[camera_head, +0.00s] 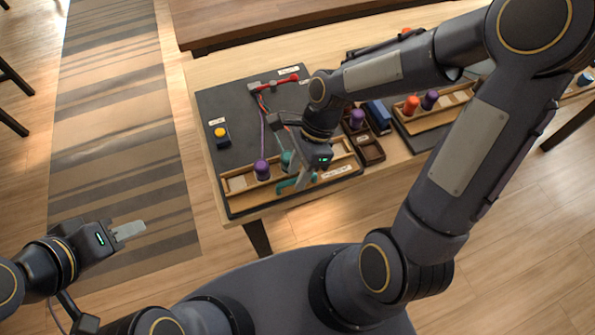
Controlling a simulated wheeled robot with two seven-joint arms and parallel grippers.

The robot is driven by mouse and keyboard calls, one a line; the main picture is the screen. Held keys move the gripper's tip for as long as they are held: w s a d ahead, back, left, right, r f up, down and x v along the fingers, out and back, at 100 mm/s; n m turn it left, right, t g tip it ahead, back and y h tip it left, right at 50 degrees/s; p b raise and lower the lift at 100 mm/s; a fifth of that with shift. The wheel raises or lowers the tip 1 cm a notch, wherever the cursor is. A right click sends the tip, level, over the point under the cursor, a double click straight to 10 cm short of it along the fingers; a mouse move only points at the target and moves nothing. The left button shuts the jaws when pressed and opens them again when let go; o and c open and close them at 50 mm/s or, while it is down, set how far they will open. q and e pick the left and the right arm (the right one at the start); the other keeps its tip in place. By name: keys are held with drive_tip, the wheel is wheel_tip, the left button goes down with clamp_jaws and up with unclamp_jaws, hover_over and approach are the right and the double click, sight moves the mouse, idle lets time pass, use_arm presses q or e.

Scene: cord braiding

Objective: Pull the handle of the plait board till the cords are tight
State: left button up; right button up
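The dark plait board (232,105) lies at the left of the table. Thin cords, among them a purple cord (262,130), run from a grey holder (262,86) with a red part (288,80) towards a wooden rack (238,184) at the front. A purple bobbin (262,169) stands in the rack, with a teal bobbin (288,160) beside it. A teal handle-like piece (284,186) shows at the rack's front edge. My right gripper (302,180) points down next to it; its grip is unclear. My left gripper (132,230) hangs empty over the floor, away from the table.
To the right are a dark tray (371,152), a blue block (378,114) and another rack with an orange bobbin (411,104) and a purple bobbin (430,99). My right arm covers much of the table's right side.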

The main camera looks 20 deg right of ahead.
drive_tip(key=v, duration=0.7)
idle(0.3)
drive_tip(key=s+d+r+n+t, duration=0.3)
drive_tip(key=s+n+t, duration=0.1)
drive_tip(key=n, duration=0.4)
drive_tip(key=s+d+r+n+t, duration=0.2)
drive_tip(key=s+r+n+t, duration=0.2)
drive_tip(key=s+n, duration=0.2)
drive_tip(key=shift+d+n+h, duration=0.3)
drive_tip(key=shift+d+n, duration=0.1)
drive_tip(key=shift+n, duration=0.8)
